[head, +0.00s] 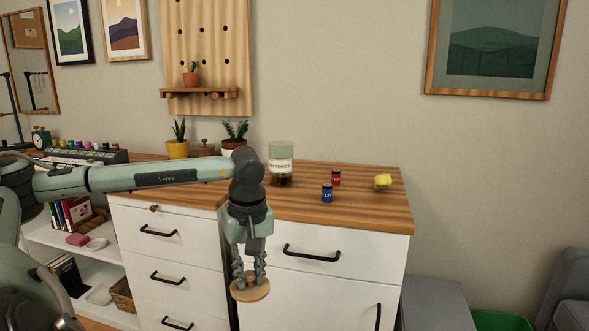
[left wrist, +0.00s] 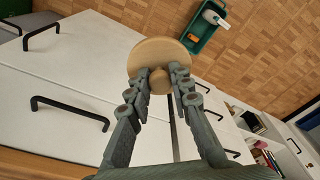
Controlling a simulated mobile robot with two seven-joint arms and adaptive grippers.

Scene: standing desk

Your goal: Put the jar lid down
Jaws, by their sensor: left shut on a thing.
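My left gripper (head: 249,281) points down in front of the white drawer cabinet. It is shut on the knob of the round wooden jar lid (head: 250,292), held in the air below the desk top's level. In the left wrist view, the lid (left wrist: 150,56) is a tan disc with its knob between the fingertips (left wrist: 160,80). A glass jar (head: 281,164) with a label and dark contents stands on the wooden desk top (head: 375,215), behind and to the right of the gripper. My right gripper is not in view.
A blue small jar (head: 327,193), a red one (head: 336,177) and a yellow object (head: 382,181) stand on the desk top. Potted plants (head: 178,142) are behind. The desk top's front right is bare. In the left wrist view, a green tray (left wrist: 206,27) lies on the wooden floor.

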